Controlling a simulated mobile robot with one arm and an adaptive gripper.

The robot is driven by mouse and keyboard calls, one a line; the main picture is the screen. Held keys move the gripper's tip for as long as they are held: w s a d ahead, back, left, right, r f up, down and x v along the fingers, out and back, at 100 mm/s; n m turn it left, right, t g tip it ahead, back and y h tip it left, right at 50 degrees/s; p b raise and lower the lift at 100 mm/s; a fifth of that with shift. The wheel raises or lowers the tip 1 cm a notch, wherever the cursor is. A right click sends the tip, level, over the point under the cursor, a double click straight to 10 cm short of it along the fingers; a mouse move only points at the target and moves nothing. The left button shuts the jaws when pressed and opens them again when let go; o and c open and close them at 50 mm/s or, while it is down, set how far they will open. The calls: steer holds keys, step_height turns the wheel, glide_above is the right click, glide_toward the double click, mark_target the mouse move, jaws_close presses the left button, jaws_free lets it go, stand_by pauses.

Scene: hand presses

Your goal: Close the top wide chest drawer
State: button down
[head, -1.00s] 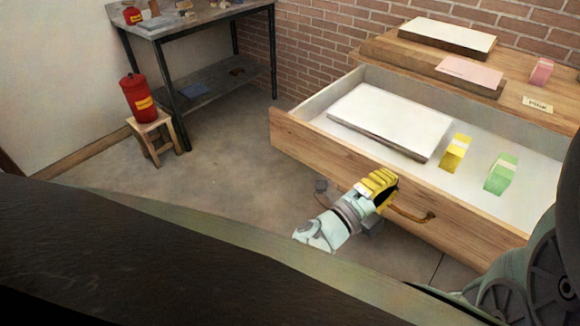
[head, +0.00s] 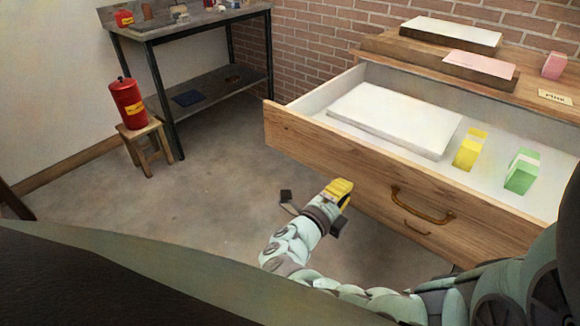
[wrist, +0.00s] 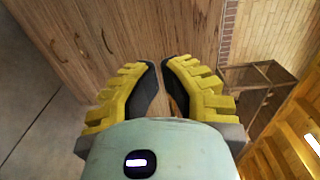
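The top wide drawer (head: 335,160) is pulled far out of the wooden chest. Its bronze handle (head: 421,206) is on the front panel. Inside are a large white stack (head: 390,115), a yellow block (head: 470,150) and a green block (head: 522,172). My gripper (head: 345,186) is low in front of the drawer front, left of the handle; the exact gap to the wood is unclear. In the wrist view its yellow fingers (wrist: 161,74) have tips close together, with a narrow gap and nothing held. Wooden drawer fronts (wrist: 150,28) show beyond the fingers.
The chest top (head: 400,56) bears a white stack (head: 452,33), a pink stack (head: 480,66), a pink block (head: 554,65) and a label (head: 556,97). A red canister (head: 129,103) stands on a stool (head: 143,133) beside a workbench (head: 230,96).

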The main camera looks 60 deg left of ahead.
mark_target(360, 173)
steer(key=x, duration=0.6)
steer(key=shift+w+f, duration=0.1)
steer(key=shift+w, duration=0.1)
